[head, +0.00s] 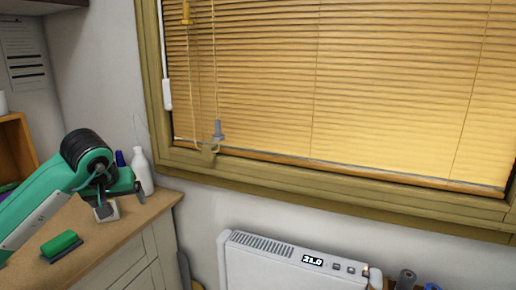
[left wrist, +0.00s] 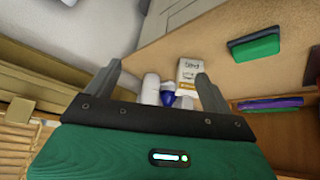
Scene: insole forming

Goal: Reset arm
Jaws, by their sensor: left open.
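My left arm comes in from the left in the head view, over the wooden countertop (head: 95,255). My left gripper (head: 120,198) is open, with its fingers above the counter. In the left wrist view, the two grey fingers of the left gripper (left wrist: 158,76) stand wide apart with nothing clasped between them. Beyond them are a white bottle (left wrist: 151,88), a blue-capped item (left wrist: 167,98) and a small white box with print (left wrist: 188,72). My right gripper is not in view.
The white bottle (head: 144,172) stands near the wall, close to my gripper. A window with closed yellow blinds (head: 330,85) fills the right. A white heater (head: 255,265) reading 21.0 stands below it.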

